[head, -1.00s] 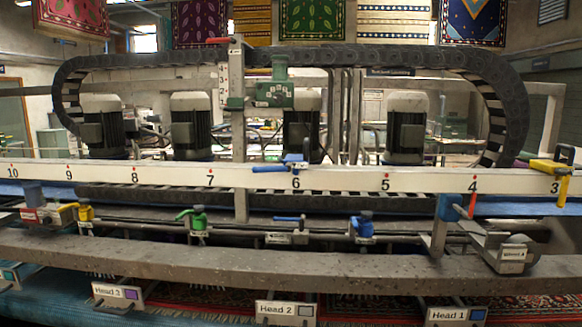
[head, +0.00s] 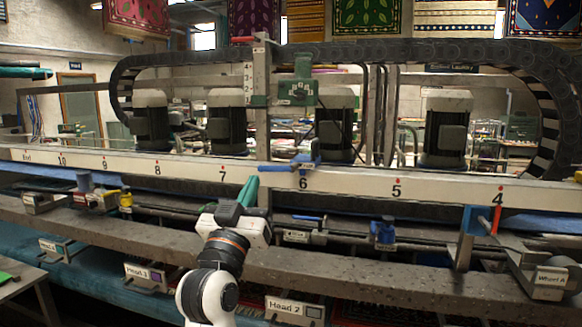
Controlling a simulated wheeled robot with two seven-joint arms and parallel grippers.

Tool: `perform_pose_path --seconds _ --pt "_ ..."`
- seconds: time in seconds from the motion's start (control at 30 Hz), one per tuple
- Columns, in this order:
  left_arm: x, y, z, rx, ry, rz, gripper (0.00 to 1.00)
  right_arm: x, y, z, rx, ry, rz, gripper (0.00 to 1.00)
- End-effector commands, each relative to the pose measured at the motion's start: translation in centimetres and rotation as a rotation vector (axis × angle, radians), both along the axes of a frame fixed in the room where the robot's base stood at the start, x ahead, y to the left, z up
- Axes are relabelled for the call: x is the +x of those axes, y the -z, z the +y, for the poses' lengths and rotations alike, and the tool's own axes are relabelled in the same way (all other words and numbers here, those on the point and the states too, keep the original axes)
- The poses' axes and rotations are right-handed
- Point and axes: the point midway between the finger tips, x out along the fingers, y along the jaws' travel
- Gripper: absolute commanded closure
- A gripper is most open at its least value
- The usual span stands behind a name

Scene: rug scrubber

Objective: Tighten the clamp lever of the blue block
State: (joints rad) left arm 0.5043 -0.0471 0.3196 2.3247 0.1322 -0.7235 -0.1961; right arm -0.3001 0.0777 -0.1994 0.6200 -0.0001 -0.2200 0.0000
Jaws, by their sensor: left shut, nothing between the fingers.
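A blue block (head: 303,164) sits on the white numbered rail (head: 345,180) just by the 6 mark, with a blue lever (head: 273,168) sticking out to its left. A second blue block (head: 384,230) sits on the lower bar to the right. I cannot tell which one the task names. My left gripper (head: 250,186), with teal fingers, is shut and empty. In the picture its tips are just below and left of the upper block's lever; I see no contact. The green block on the lower bar is hidden behind my arm. My right gripper is out of view.
A grey stone-like beam (head: 400,260) runs across the front below the rails. A lower blue handle (head: 306,217), a red lever (head: 496,219) and a yellow block (head: 125,200) stand along the bars. A green column clamp (head: 297,92) is above.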

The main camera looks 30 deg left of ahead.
Motion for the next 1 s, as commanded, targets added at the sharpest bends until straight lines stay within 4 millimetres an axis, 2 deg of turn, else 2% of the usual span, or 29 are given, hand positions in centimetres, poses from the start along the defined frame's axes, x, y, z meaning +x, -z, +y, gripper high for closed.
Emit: perform_pose_path --seconds 0.13,0.4,0.53,0.67,1.0 --pt "-0.8 -0.8 0.1 0.001 -0.006 -0.022 1.0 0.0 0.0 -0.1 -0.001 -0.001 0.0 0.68" --pt "-0.7 -0.8 0.1 0.001 -0.005 -0.02 1.0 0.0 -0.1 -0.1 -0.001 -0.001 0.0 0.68" --pt "0.1 -1.4 0.3 0.001 -0.005 -0.019 1.0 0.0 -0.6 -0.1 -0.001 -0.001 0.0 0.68" --pt "1.8 -2.7 0.8 0.0 -0.004 -0.018 1.0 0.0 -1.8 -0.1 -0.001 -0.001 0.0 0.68" --pt "7.8 -6.4 2.5 0.0 -0.006 -0.018 1.0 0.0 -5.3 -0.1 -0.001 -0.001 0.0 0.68"
